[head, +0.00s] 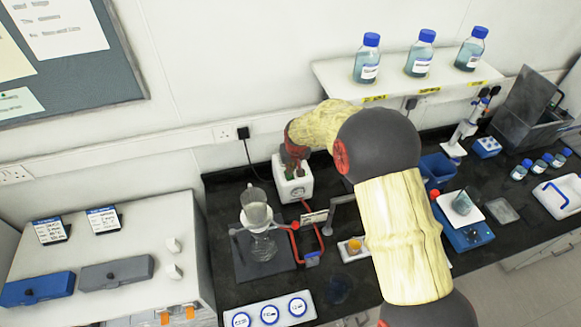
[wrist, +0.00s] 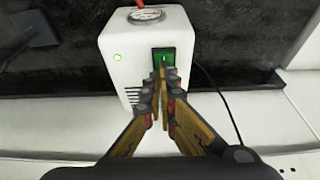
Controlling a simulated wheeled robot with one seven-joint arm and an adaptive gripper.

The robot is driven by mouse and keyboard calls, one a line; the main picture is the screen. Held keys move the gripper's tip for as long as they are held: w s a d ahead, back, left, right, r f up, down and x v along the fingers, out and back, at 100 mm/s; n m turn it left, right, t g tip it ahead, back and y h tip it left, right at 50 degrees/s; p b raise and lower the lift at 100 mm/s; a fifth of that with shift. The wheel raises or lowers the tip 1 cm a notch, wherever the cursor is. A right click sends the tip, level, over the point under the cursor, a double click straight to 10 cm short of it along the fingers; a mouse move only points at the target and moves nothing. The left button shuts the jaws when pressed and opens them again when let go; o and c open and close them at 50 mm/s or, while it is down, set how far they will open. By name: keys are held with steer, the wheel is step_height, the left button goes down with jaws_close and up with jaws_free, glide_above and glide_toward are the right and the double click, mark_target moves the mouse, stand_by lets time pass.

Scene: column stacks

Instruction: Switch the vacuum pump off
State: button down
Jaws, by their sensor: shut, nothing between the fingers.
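The vacuum pump (head: 293,184) is a white box on the black bench near the wall, below my arm in the head view. In the wrist view the pump (wrist: 120,66) shows a round gauge (wrist: 146,14) on top, a lit green light (wrist: 117,57) and a green rocker switch (wrist: 163,58) in a dark frame. My gripper (wrist: 160,74) is shut and empty, its fingertips at the lower part of the switch. I cannot tell whether they touch it. In the head view my gripper (head: 292,165) is at the pump, its fingertips hard to make out.
A filter flask (head: 262,245) stands on a dark base in front of the pump, with a red hose (head: 318,240) beside it. A black cable (wrist: 222,100) runs past the pump. A shelf with blue-capped bottles (head: 368,62) is above, to the right.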

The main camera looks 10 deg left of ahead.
step_height(320, 180, up, 4)
steer(key=shift+s+d+r+p, duration=0.1)
steer(key=shift+s+r+p, duration=0.1)
steer(key=shift+p, duration=0.6)
steer(key=b+v, duration=0.1)
steer(key=v, duration=0.8)
steer(key=shift+s+r, duration=0.15)
steer(key=shift+r, duration=0.05)
